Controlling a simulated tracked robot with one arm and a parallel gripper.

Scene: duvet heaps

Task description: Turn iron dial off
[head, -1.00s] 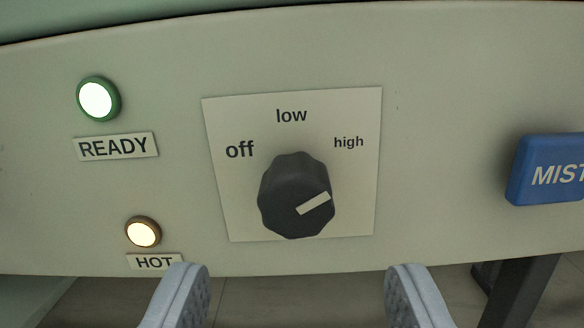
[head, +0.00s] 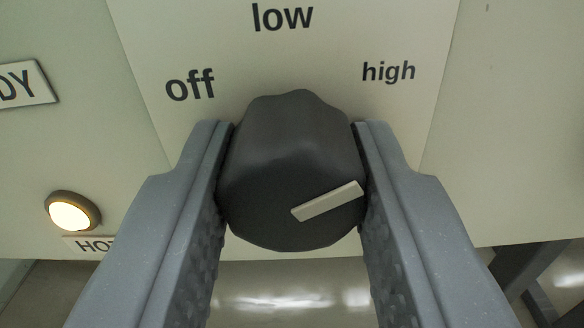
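The black iron dial (head: 290,150) is on a pale label plate marked "off" (head: 190,85), "low" (head: 282,17) and "high" (head: 388,71). Its white pointer mark (head: 328,201) slants up to the right, toward the "high" side. My gripper (head: 293,135) has one grey finger on each side of the dial. Both fingers look pressed against its sides, and they hide parts of its edges.
A lit round lamp (head: 72,211) is at the left above a partly hidden "HOT" label (head: 90,244). Part of the "READY" label (head: 25,84) shows at the left edge. The panel's lower edge is just below the dial, with floor beyond.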

